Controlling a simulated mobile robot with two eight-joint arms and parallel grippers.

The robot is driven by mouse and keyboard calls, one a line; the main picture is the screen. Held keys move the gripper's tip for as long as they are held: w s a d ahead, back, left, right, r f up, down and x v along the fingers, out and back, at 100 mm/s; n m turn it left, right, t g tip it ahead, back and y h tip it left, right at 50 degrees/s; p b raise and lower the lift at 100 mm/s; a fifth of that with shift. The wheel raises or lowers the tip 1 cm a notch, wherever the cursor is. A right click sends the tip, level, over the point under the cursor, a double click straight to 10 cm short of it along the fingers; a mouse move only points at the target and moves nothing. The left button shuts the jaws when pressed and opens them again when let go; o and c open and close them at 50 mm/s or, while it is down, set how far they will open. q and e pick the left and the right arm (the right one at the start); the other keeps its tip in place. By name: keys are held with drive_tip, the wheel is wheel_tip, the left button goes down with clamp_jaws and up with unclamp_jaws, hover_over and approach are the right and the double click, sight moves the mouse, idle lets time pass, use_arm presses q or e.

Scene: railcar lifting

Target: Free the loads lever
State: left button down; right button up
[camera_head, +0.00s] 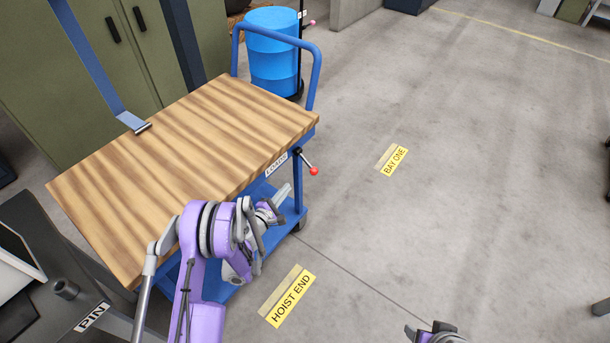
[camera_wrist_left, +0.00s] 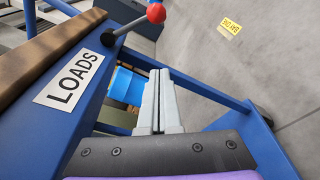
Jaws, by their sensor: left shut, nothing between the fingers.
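The loads lever (camera_head: 309,164) is a short grey rod with a red ball knob at the right front corner of the blue cart. In the left wrist view the lever (camera_wrist_left: 131,26) slants up to the right from a black pivot, beside the white LOADS label (camera_wrist_left: 75,76). My left gripper (camera_head: 285,191) is shut and empty, below and a little left of the lever, apart from it. In the wrist view its fingers (camera_wrist_left: 159,77) point forward, below the lever knob. My right gripper (camera_head: 437,333) shows only partly at the bottom edge; its fingertips are unclear.
The cart has a wooden top (camera_head: 190,145) and a blue frame with a lower shelf. A blue drum (camera_head: 272,50) stands behind it and green cabinets (camera_head: 110,60) at the left. A PIN-labelled stand (camera_head: 92,317) is at lower left. The floor right of the cart is clear.

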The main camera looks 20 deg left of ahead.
sight(307, 163)
use_arm(q)
drive_tip(key=w+d+r, duration=0.1)
drive_tip(key=w+d, duration=0.4)
drive_tip(key=w, duration=0.3)
